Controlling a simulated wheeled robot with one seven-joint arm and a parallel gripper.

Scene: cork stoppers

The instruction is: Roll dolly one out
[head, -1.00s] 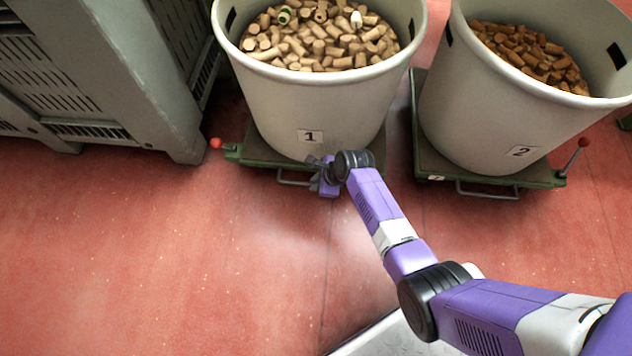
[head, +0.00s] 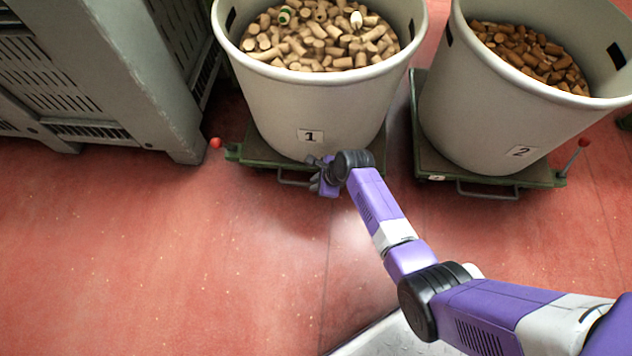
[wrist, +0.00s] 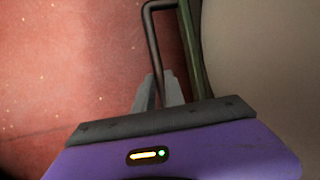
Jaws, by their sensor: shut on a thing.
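Dolly one is a low green platform (head: 258,150) carrying a large pale bin (head: 300,105) marked 1, filled with cork stoppers (head: 318,45). A metal bar handle (head: 292,182) sticks out of its front edge. My gripper (head: 320,178) is at the right part of this handle. In the wrist view, the handle (wrist: 153,35) runs between the fingers of my gripper (wrist: 158,92), which are shut on it. The green platform edge (wrist: 194,60) and bin wall (wrist: 265,60) are just right of it. A red-knobbed lever (head: 216,143) lies low at the platform's left corner.
A grey slatted crate (head: 130,70) stands close on the left. Dolly two (head: 490,183) with its bin (head: 500,120) stands close on the right; its red-knobbed lever (head: 577,153) points up. The red floor (head: 160,260) in front is clear.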

